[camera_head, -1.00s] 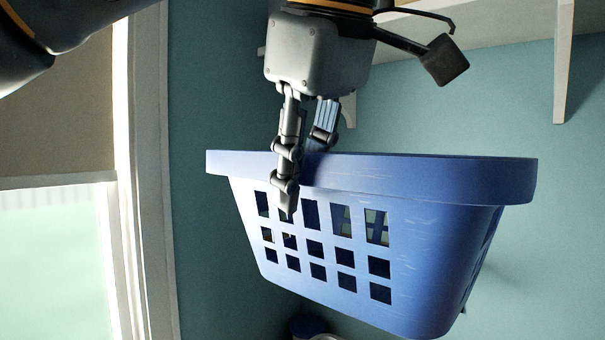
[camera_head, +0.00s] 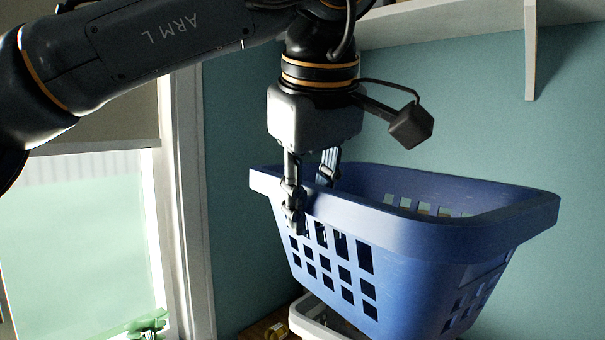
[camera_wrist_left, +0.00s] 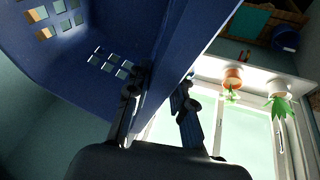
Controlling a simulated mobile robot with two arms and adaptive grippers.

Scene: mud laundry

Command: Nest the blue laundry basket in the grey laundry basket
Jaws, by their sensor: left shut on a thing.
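The blue laundry basket (camera_head: 445,232) hangs in the air, nearly upright, in the middle right of the head view. My left gripper (camera_head: 308,205) is shut on its near-left rim, one finger outside the wall and one inside. In the left wrist view the basket (camera_wrist_left: 95,30) fills the upper left, and its rim runs between the fingers of my left gripper (camera_wrist_left: 158,105). A pale grey container edge (camera_head: 310,318), likely the grey laundry basket, shows below the blue basket; most of it is hidden. My right gripper is not in view.
A window with a white frame (camera_head: 185,200) stands at the left. A white shelf (camera_head: 450,22) with a bracket (camera_head: 530,60) is on the teal wall above. Potted plants (camera_wrist_left: 233,78) stand on the sill. A small yellow item (camera_head: 277,331) lies beside the pale container.

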